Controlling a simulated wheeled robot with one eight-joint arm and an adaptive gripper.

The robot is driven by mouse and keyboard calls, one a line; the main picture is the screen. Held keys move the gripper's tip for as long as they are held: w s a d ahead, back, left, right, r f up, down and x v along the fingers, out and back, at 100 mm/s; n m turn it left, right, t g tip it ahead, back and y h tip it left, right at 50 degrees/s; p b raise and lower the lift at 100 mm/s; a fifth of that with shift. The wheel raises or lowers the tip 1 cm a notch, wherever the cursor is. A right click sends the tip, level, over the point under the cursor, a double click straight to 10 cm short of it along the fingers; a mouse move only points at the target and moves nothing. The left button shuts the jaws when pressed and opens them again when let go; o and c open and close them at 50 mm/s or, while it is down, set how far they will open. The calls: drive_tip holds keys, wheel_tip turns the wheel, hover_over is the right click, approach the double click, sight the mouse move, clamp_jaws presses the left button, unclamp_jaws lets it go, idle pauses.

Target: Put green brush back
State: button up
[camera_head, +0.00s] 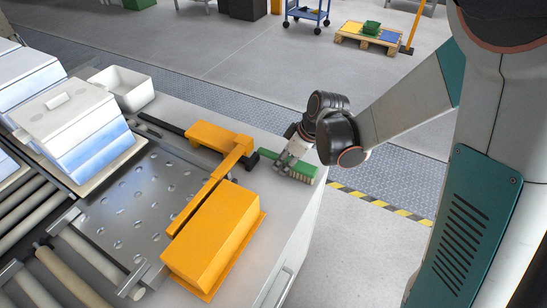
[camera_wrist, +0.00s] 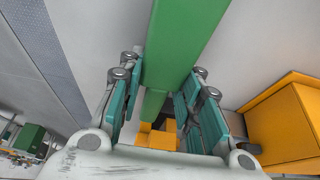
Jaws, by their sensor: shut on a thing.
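The green brush (camera_head: 303,164) has a green back and pale bristles. It is at the right end of the grey worktop, in front of the orange machine arm. My gripper (camera_head: 286,163) is shut on the green brush, with its fingers around the brush body. In the wrist view the brush (camera_wrist: 183,40) runs lengthwise between the teal fingers of my gripper (camera_wrist: 165,95). I cannot tell whether the brush touches the worktop or hangs just above it.
An orange machine box (camera_head: 215,238) with an orange arm (camera_head: 225,140) stands left of the brush. A white bin (camera_head: 122,88) is behind. The worktop's right edge is close to the brush.

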sight(274, 154)
drive_tip(key=a, duration=0.1)
drive_tip(key=w+a+b, duration=0.1)
drive_tip(key=w+a, duration=0.1)
drive_tip(key=shift+w+a+f, duration=0.1)
drive_tip(key=shift+w+a, duration=0.15)
drive_tip(key=shift+a, duration=0.15)
drive_tip(key=shift+d+f+b, duration=0.1)
drive_tip(key=shift+b, duration=0.25)
drive_tip(key=shift+s, duration=0.1)
drive_tip(key=o, duration=1)
